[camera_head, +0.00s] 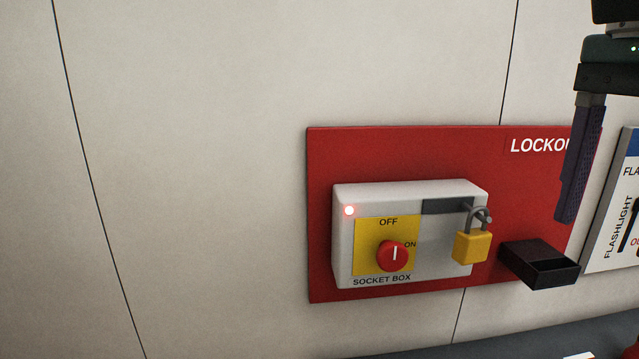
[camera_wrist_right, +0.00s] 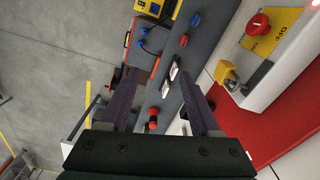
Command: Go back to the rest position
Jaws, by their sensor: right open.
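My right gripper (camera_head: 567,218) hangs at the upper right of the head view, fingers pointing down, in front of the red lockout board (camera_head: 322,225). In the right wrist view, its fingers (camera_wrist_right: 158,82) stand apart with nothing between them. A yellow padlock (camera_head: 472,246) hangs by its grey shackle at the right side of the white socket box (camera_head: 343,245), apart from the gripper. The padlock also shows in the right wrist view (camera_wrist_right: 228,76). The red knob (camera_head: 392,256) has its white mark upright, toward OFF. My left gripper is out of view.
A black open bin (camera_head: 540,265) sticks out from the board below the right gripper. A flashlight panel (camera_head: 612,215) is at the right edge. A grey bench (camera_wrist_right: 213,45) with several small items runs below. The wall left of the board is bare.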

